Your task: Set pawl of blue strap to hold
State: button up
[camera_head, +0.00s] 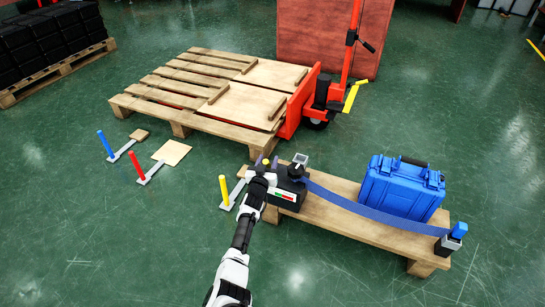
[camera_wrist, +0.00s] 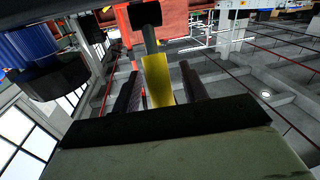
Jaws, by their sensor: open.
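The blue strap (camera_head: 365,207) runs from a black ratchet unit (camera_head: 293,187) to an end fitting (camera_head: 449,242) on a low wooden bench. The unit has a small red and green marking on its front. In the wrist view, blue strap wound on a spool (camera_wrist: 30,44) shows at upper left. My gripper (camera_head: 267,161) is open at the unit's left end. In the wrist view, a yellow tab (camera_wrist: 157,78) on a dark stem stands between the two dark fingers of my gripper (camera_wrist: 161,88). I cannot tell whether either finger touches it, nor the pawl's setting.
A blue case (camera_head: 402,188) sits on the bench (camera_head: 335,217), behind the strap. Upright yellow (camera_head: 224,190), red (camera_head: 136,165) and blue (camera_head: 105,143) handles stand at left. A wooden pallet (camera_head: 150,115) and red pallet jack (camera_head: 300,100) are behind. The front-right floor is clear.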

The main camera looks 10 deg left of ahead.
jog(key=shift+w, duration=0.3)
grip_shut()
dwell(0.3)
